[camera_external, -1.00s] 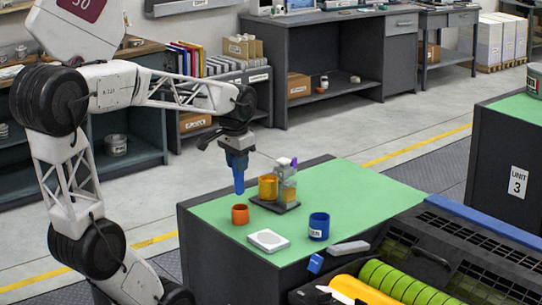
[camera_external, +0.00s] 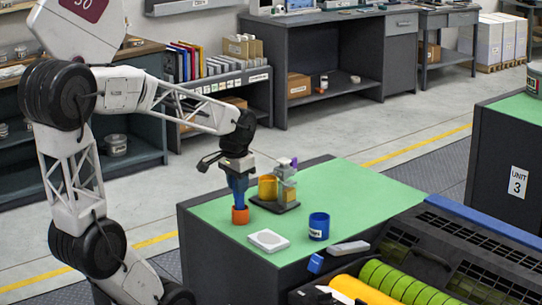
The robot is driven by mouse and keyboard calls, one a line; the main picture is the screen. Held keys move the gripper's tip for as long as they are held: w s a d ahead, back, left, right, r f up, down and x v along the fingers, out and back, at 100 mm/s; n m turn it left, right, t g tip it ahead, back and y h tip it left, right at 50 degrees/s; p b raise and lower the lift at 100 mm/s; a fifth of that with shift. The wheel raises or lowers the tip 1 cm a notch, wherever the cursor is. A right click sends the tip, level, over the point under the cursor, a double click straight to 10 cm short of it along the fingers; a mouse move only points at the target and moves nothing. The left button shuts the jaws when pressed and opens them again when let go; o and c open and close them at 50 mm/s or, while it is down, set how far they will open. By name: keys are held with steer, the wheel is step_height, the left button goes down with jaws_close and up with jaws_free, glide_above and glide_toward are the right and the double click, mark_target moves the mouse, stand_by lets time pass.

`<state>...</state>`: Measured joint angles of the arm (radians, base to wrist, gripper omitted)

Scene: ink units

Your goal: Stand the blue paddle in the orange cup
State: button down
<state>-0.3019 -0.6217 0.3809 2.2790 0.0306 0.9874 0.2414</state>
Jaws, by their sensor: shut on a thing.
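My gripper (camera_external: 238,180) is over the left part of the green-topped table, pointing down, and is shut on the blue paddle (camera_external: 239,197). The paddle hangs upright below the jaws. Its lower end is hidden by the orange cup (camera_external: 240,216), so it appears to be inside the cup's mouth. I cannot tell whether it touches the bottom. The orange cup stands upright on the green top (camera_external: 345,196), near its left edge.
Right beside the gripper, a dark stand (camera_external: 285,208) holds a yellow cup (camera_external: 267,187) and a small mixer-like device (camera_external: 286,185). A white square plate (camera_external: 268,240) and a blue cup (camera_external: 319,227) stand in front. The green top is clear at the back right.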

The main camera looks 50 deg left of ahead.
steer(key=shift+f, duration=0.2)
steer(key=c, duration=0.9)
jaws_free()
steer(key=shift+r, duration=0.1)
steer(key=shift+s+d+r, duration=0.1)
steer(key=shift+s+r, duration=0.1)
steer(key=shift+r, duration=1.7)
steer(key=shift+s+d+r, duration=0.1)
steer(key=shift+s+r, duration=0.1)
steer(key=shift+r, duration=1.7)
steer(key=shift+m+t+h, duration=0.4)
steer(key=shift+t, duration=0.3)
steer(key=s+d+f, duration=0.1)
steer(key=d+f, duration=0.1)
steer(key=d, duration=0.1)
steer(key=s+d+f, duration=0.2)
steer(key=d, duration=0.2)
steer(key=s+d+f, duration=0.2)
steer(key=d, duration=0.2)
steer(key=shift+d, duration=0.2)
